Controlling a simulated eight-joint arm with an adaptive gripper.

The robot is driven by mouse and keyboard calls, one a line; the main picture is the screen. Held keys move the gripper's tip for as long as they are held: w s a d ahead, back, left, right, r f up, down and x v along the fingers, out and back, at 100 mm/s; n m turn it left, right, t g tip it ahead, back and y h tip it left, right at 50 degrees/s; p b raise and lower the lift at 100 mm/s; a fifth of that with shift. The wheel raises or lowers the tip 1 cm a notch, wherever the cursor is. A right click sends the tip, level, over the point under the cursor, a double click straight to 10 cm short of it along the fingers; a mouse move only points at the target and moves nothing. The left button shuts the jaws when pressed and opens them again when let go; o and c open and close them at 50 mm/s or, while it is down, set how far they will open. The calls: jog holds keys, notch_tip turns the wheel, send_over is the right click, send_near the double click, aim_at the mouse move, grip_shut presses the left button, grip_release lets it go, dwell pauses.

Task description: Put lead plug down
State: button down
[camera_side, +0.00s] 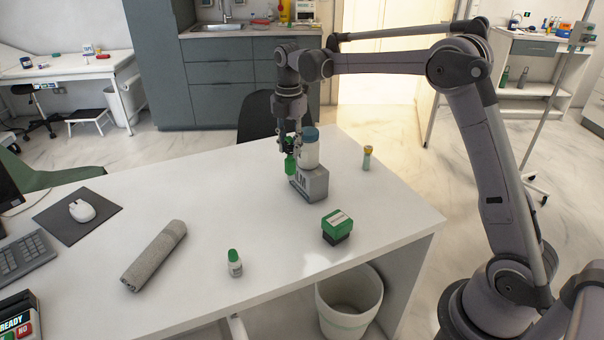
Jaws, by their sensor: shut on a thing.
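My gripper (289,146) points down over the far part of the white desk. It is shut on a small green piece, which I take to be the lead plug (290,165). The plug hangs upright below the fingers, just left of a grey block (313,184) with dark lettering. I cannot tell whether the plug touches the desk or the block. The fingers hide its top.
A blue-lidded white jar (310,154) stands at the grey block, close to my gripper. A small yellow-topped vial (367,158), green-and-black box (337,227), green-capped bottle (234,263) and grey roll (154,256) are on the desk (210,210). The desk's middle is clear.

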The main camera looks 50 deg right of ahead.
jog(key=w+a+f+n, duration=0.7)
jog(key=w+a+f, duration=0.2)
jog(key=a+f, duration=0.1)
jog(key=shift+w+a+f, duration=0.2)
jog(key=shift+a+f, duration=0.1)
jog(key=shift+f, duration=0.35)
jog(key=shift+f, duration=0.1)
dwell(0.3)
jog(key=c, duration=1)
grip_release()
jog(key=shift+c, duration=0.2)
